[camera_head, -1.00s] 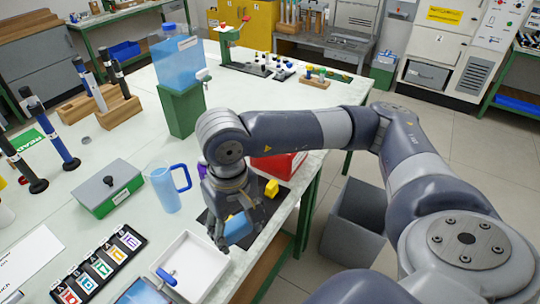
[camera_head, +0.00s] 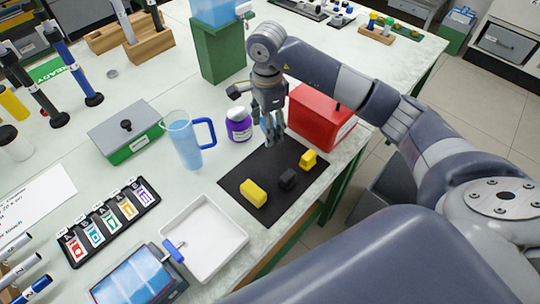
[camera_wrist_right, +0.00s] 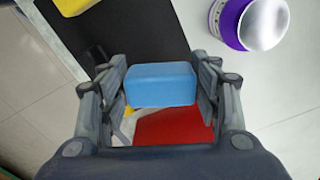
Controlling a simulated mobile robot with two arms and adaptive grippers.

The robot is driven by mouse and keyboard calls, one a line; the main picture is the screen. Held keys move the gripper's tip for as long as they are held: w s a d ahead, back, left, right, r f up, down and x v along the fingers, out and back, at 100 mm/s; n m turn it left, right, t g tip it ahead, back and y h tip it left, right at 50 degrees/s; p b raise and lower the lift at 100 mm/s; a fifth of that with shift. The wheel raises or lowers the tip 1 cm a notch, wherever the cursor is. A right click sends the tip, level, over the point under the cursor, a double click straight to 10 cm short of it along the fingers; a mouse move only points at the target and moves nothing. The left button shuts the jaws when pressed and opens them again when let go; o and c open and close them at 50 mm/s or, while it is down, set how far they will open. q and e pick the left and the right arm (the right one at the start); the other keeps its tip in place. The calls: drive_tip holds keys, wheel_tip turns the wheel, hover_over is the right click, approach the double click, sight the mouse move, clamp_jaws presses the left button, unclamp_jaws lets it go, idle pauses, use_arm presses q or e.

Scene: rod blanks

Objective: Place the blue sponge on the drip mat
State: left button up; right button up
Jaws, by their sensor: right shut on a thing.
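My right gripper (camera_head: 273,142) points down at the far end of the black mat (camera_head: 240,177), beside the red box. It is shut on the blue sponge (camera_wrist_right: 160,84), which sits between both fingers in the right wrist view. In the head view the fingers mostly hide the sponge, with a little blue showing. I cannot tell whether the sponge touches the mat. The mat, which looks like the drip mat, bears a yellow block (camera_head: 254,193), a black block (camera_head: 287,179) and a second yellow block (camera_head: 308,160). My left gripper is not in view.
The red box (camera_head: 318,118) stands close to the right of the gripper. A purple jar (camera_head: 239,125) and a blue pitcher (camera_head: 184,143) stand to the left.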

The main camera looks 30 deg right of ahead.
drive_tip(key=p, duration=0.1)
hover_over(268, 157)
wheel_tip(268, 157, down, 5)
drive_tip(key=shift+w+f, duration=0.1)
drive_tip(key=shift+f, duration=0.1)
wheel_tip(268, 157, down, 4)
drive_tip(key=shift+f+p, duration=0.1)
drive_tip(key=shift+p, duration=0.5)
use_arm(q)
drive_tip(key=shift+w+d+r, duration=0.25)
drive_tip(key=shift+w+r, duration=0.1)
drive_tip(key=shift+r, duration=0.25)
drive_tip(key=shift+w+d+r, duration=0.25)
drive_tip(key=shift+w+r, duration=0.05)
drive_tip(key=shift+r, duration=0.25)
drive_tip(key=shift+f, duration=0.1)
use_arm(e)
drive_tip(key=shift+d+f, duration=0.1)
drive_tip(key=shift+f+b, duration=0.15)
drive_tip(key=shift+b, duration=0.15)
drive_tip(key=o, duration=1)
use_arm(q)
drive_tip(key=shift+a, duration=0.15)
use_arm(e)
drive_tip(key=shift+o, duration=0.2)
drive_tip(key=shift+r, duration=0.2)
